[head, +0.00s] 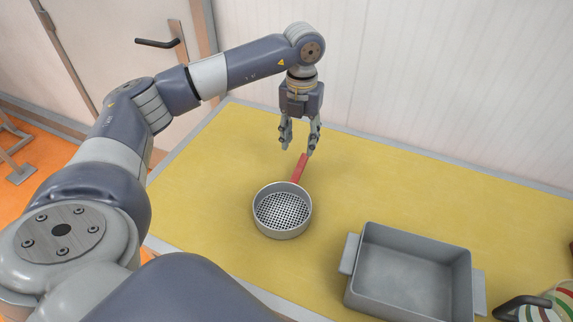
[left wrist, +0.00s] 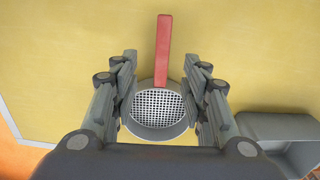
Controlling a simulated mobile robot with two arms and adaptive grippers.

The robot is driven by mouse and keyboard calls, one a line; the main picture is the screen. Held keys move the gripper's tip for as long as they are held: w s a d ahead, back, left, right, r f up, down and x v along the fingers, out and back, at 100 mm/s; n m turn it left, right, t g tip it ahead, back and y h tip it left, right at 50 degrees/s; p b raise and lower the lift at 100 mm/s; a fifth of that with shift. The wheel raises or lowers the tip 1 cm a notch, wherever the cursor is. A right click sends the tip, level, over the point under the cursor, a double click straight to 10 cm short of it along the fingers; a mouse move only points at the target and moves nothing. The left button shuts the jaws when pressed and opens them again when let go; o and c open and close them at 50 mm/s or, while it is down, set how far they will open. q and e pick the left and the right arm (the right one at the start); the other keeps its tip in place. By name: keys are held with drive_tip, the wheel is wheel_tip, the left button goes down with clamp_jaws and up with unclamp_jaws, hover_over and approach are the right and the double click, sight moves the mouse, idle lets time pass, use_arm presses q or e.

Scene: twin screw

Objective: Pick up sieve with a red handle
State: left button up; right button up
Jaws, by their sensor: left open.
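The sieve is a round grey pan (head: 282,210) with a perforated bottom and a red handle (head: 300,168), lying on the yellow table top. Its handle points away toward the back of the table. My left gripper (head: 299,147) is open and points down above the handle end. In the left wrist view the red handle (left wrist: 163,50) runs up the picture, and the sieve pan (left wrist: 158,112) shows between the two open fingers (left wrist: 160,75). Nothing is between the fingertips that I can see held. My right gripper is not in view.
A grey rectangular tray (head: 357,262) with side grips stands on the table to the right of the sieve. A striped round item (head: 562,300) with a dark handle is at the right edge. The yellow table (head: 220,160) is clear around the sieve. A wall runs behind.

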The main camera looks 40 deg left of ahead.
use_arm(q)
drive_tip(key=p, duration=0.1)
hover_over(299, 168)
drive_tip(key=f, duration=0.4)
drive_tip(key=shift+w+a+f, duration=0.15)
drive_tip(key=shift+a+f, duration=0.1)
drive_tip(key=shift+f, duration=0.1)
drive_tip(key=shift+d+f+p, duration=0.1)
drive_tip(key=shift+f+p, duration=0.4)
drive_tip(key=shift+f, duration=0.1)
drive_tip(key=f, duration=0.1)
drive_tip(key=f+p, duration=0.1)
drive_tip(key=f, duration=0.1)
drive_tip(key=shift+d+f+p, duration=0.2)
drive_tip(key=shift+f+p, duration=0.05)
drive_tip(key=shift+p, duration=0.05)
drive_tip(key=shift+f, duration=0.45)
drive_tip(key=shift+c, duration=0.3)
clamp_jaws()
